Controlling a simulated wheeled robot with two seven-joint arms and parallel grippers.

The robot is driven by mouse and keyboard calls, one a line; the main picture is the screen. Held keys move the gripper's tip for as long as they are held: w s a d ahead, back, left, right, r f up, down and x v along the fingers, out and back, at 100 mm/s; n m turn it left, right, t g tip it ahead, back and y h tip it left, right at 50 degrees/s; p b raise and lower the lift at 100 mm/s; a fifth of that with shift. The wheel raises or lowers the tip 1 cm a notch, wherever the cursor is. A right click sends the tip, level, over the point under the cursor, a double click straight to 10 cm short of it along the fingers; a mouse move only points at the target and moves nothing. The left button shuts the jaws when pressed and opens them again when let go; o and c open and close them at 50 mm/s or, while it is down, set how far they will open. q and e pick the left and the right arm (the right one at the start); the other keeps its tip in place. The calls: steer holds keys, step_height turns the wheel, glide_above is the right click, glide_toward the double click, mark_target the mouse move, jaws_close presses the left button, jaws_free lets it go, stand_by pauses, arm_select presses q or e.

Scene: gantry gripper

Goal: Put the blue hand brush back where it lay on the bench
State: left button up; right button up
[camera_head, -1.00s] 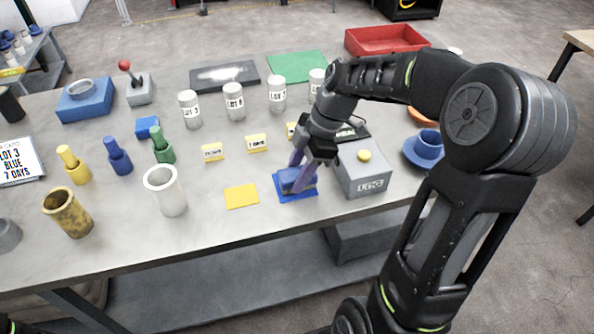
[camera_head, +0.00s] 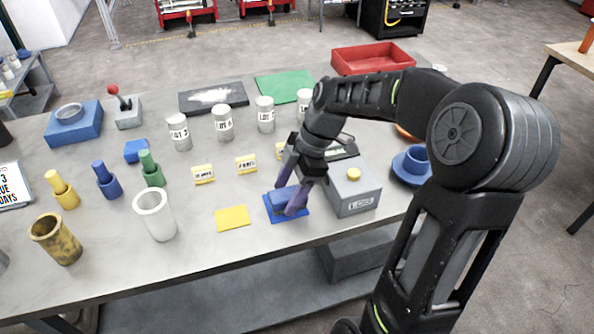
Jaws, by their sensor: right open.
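A blue block-like thing (camera_head: 283,196) lies on a blue mat (camera_head: 272,212) near the front edge of the bench. I cannot make out bristles, so I cannot tell for sure that it is the hand brush. My right gripper (camera_head: 289,203) is open and points down at this thing, its purple fingers low at the mat. The fingers partly hide the thing, and whether they touch it is not clear. Another small blue block (camera_head: 137,151) lies farther left, behind the green bottle. My left gripper is not in view.
A grey box with a yellow button (camera_head: 354,190) stands close to the right of my right gripper. A yellow mat (camera_head: 232,218) lies to the left, with bare bench around it. White canisters (camera_head: 223,124) and yellow cards (camera_head: 246,164) stand behind. A blue cup and saucer (camera_head: 411,166) sit right.

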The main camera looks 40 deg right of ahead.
steer(key=v, duration=1.1)
steer(key=shift+r+b, duration=0.3)
steer(key=shift+r, duration=0.05)
steer(key=shift+s+d, duration=0.1)
